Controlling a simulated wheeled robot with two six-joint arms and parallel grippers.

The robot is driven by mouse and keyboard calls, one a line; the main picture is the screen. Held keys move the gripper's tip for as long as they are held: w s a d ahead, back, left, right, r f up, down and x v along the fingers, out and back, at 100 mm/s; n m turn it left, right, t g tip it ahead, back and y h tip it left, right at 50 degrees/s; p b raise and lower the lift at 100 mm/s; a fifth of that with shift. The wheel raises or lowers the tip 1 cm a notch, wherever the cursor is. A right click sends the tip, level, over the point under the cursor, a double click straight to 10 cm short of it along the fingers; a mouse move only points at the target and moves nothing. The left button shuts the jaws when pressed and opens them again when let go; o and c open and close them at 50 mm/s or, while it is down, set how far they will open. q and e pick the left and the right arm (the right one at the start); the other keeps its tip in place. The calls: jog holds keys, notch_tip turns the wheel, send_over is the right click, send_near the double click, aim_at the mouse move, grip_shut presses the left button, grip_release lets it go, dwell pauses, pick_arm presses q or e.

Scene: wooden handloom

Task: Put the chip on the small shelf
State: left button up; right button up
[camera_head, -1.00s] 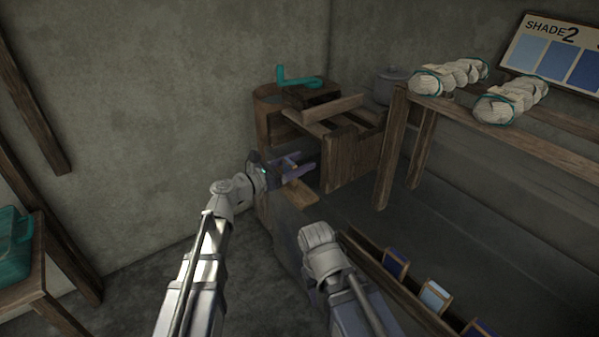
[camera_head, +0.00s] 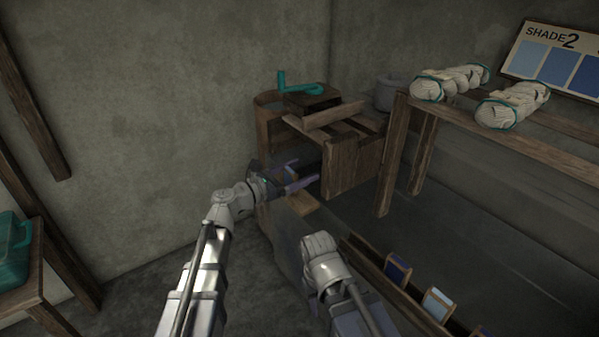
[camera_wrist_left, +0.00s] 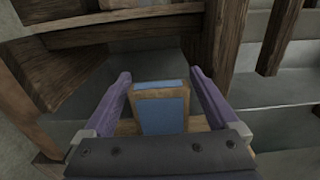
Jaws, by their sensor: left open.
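The chip (camera_wrist_left: 162,110), a blue panel in a light wooden frame, stands upright between the two purple fingers of my left gripper (camera_wrist_left: 160,88) in the left wrist view. Gaps show on both sides of it, so the fingers are open around it. A small light wooden board (camera_wrist_left: 200,124), which looks like the small shelf, shows directly beneath the chip. The head view shows the left gripper (camera_head: 300,175) beside the wooden stand, above the light board (camera_head: 301,202). The chip is hard to make out there. My right arm is at lower centre; its gripper is hidden.
The wooden stand (camera_head: 352,165) with a teal-handled object (camera_head: 297,87) on top is close to the left gripper. A long rack (camera_head: 410,297) with several blue chips lies at lower right. A table (camera_head: 560,143) bears skeins. Bare wall is at left.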

pick_arm(q)
jog(key=shift+r, duration=0.25)
jog(key=v, duration=1.2)
jog(key=shift+f, duration=0.1)
